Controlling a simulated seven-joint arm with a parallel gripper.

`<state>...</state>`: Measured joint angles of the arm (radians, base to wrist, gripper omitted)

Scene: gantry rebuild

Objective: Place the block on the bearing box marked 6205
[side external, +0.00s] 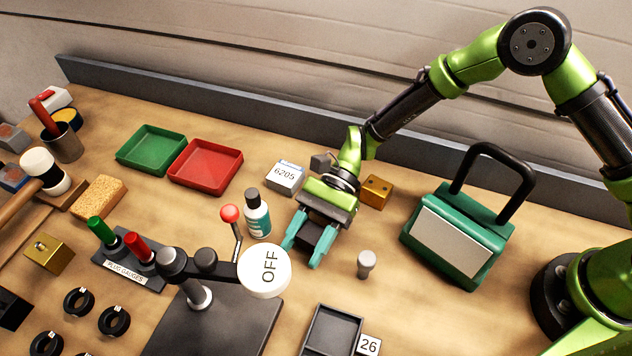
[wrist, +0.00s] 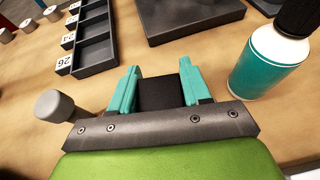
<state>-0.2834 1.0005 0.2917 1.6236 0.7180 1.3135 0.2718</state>
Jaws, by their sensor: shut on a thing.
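The bearing box marked 6205 (side external: 285,178) is a small white and grey box standing on the table, with its label facing up. My gripper (side external: 304,252) is in front of and right of it, pointing down and away from it, with teal fingers. In the wrist view, my gripper (wrist: 157,82) is shut on a black block (wrist: 160,93), which fills the space between the fingers. In the side view the block is a dark shape mostly hidden by the fingers and gripper body. I cannot tell whether it touches the table. The top of the 6205 box looks bare.
A white and teal bottle (side external: 257,214) stands close left of my gripper; a grey-capped peg (side external: 366,264) stands to its right. A brass block with holes (side external: 376,191) is behind. Red tray (side external: 205,167) lies left of the box.

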